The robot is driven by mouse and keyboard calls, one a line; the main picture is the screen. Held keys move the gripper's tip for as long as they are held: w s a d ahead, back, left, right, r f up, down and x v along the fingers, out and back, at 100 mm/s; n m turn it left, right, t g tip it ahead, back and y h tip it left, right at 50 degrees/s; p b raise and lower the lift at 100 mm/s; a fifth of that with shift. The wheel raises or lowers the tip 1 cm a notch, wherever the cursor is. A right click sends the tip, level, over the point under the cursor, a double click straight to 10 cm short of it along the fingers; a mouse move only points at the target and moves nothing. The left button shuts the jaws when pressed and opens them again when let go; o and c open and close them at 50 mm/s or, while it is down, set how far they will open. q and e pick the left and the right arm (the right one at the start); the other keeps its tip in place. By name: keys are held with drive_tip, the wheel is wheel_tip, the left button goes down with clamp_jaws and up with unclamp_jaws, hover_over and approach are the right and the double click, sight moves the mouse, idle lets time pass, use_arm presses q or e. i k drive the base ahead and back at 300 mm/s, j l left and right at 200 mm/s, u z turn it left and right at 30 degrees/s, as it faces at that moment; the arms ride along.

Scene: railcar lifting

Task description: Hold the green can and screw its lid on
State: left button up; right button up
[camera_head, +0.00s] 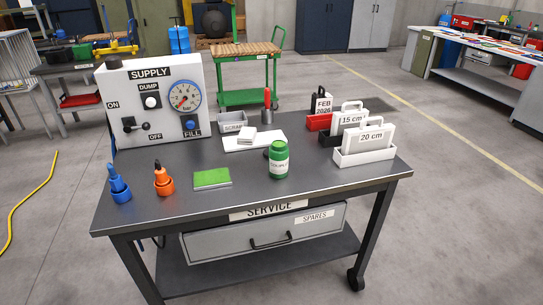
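The green can (278,160) stands upright on the dark top of the service table (235,199), right of the middle and near the front edge. It has a white label. Its top looks green, and I cannot tell whether a lid is on it. A small dark round thing (266,153) shows partly behind the can on its left; I cannot tell whether it is the lid. Neither of my grippers is in view.
A supply panel (150,104) stands at the table's left rear. Labelled holders (364,155) stand right. A white sheet (254,140) lies behind.

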sight(278, 152)
drive_tip(key=i+l, duration=0.15)
drive_tip(key=i, duration=0.5)
drive_tip(key=i+l+u, duration=0.15)
drive_tip(key=i, duration=0.5)
